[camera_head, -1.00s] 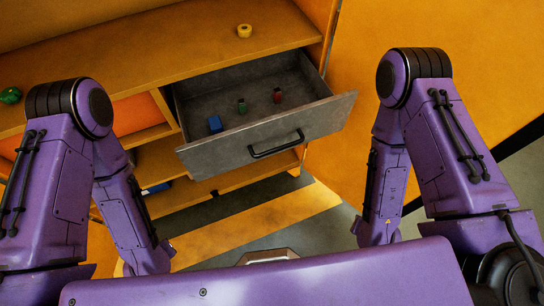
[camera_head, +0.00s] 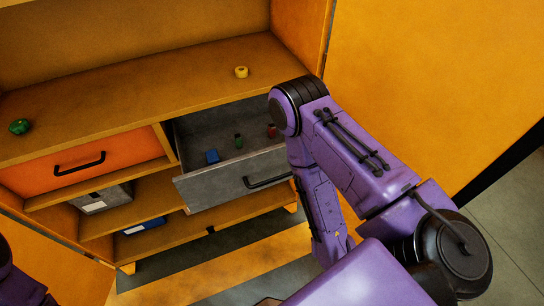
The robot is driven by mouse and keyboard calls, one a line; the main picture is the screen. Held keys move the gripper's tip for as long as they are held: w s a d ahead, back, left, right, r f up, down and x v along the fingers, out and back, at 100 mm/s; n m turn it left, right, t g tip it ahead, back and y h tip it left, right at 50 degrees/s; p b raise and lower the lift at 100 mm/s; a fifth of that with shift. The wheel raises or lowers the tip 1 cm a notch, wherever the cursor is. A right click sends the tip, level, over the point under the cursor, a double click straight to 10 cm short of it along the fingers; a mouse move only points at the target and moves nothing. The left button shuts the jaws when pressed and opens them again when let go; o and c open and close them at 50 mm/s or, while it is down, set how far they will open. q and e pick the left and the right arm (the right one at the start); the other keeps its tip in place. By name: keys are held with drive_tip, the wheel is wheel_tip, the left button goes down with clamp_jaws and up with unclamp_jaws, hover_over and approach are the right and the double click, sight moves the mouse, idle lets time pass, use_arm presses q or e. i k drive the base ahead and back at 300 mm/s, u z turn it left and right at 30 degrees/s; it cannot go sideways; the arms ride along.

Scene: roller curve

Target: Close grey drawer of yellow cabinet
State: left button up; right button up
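The grey drawer (camera_head: 222,177) of the yellow cabinet (camera_head: 110,113) is pulled out and open, with a black bar handle (camera_head: 266,182) on its front. A blue block (camera_head: 212,156), a small green item (camera_head: 238,141) and a red item (camera_head: 271,131) lie inside it. My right arm stands in front of the drawer's right end and hides that part. Its gripper is out of view. Only a piece of my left arm shows at the lower left edge, and its gripper is out of view.
A shut orange drawer (camera_head: 82,162) is left of the grey one. Lower shelves hold a grey box (camera_head: 102,199) and a blue item (camera_head: 143,226). A green item (camera_head: 19,126) and a yellow ring-shaped item (camera_head: 241,72) sit on top. A yellow door panel (camera_head: 430,80) stands at right.

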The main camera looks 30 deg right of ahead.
sight(262, 163)
drive_tip(key=u, duration=0.2)
drive_tip(key=k, duration=0.15)
drive_tip(key=z, duration=1.05)
